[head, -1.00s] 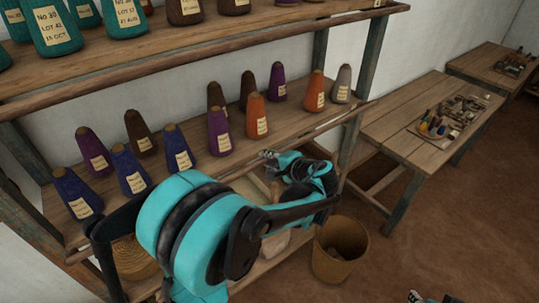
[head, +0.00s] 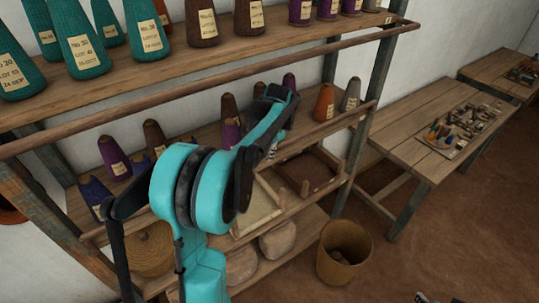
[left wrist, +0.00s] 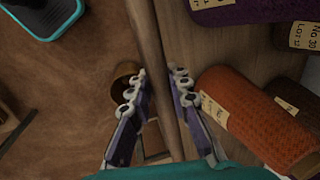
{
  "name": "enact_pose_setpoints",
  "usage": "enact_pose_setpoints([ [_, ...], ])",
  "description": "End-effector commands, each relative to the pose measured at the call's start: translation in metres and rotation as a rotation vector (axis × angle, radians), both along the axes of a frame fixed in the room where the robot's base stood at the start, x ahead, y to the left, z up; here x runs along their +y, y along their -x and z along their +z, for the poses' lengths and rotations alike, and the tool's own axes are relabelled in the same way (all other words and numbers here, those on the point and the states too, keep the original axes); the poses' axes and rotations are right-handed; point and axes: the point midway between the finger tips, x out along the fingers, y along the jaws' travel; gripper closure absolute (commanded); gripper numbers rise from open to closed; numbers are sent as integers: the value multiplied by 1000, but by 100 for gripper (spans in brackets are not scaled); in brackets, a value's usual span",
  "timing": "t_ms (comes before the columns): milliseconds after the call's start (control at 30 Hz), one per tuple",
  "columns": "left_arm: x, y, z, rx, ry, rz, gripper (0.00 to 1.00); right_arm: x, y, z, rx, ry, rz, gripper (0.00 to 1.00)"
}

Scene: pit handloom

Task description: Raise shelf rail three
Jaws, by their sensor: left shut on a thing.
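A long brown wooden rail (head: 340,121) runs along the front edge of the middle shelf. In the left wrist view the rail (left wrist: 165,50) passes between the two fingers of my left gripper (left wrist: 158,88), which is shut on it. In the head view my left gripper (head: 277,146) is at the front of this shelf, mostly hidden by my own arm. I cannot tell from the head view how far the rail stands above the shelf. Only a small piece of what looks like my right gripper (head: 424,297) shows at the bottom edge.
An orange yarn cone (left wrist: 262,118) stands close beside the gripper. Wooden frames (head: 310,172) lie below. A basket (head: 343,253) stands on the floor; a table (head: 415,140) is at right.

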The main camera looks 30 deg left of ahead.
Motion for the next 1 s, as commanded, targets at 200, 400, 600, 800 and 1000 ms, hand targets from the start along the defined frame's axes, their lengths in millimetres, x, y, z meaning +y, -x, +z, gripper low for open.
enact_pose_setpoints([
  [200, 8, -4, -1, 16, 39, -1, 100, 0, 0, -1, 0, 0, 0, 60],
  [400, 12, -5, -1, 16, 37, 0, 100, 0, 0, -2, 0, 0, 0, 60],
  [600, 13, -5, -1, 16, 36, 0, 100, 0, 0, -2, 0, 0, 0, 60],
  [800, 13, -6, -1, 15, 34, 0, 100, 0, 0, -1, 0, 0, 0, 60],
  [1000, 13, -5, -1, 15, 34, 0, 60, 0, 0, -1, 0, 0, 0, 60],
])
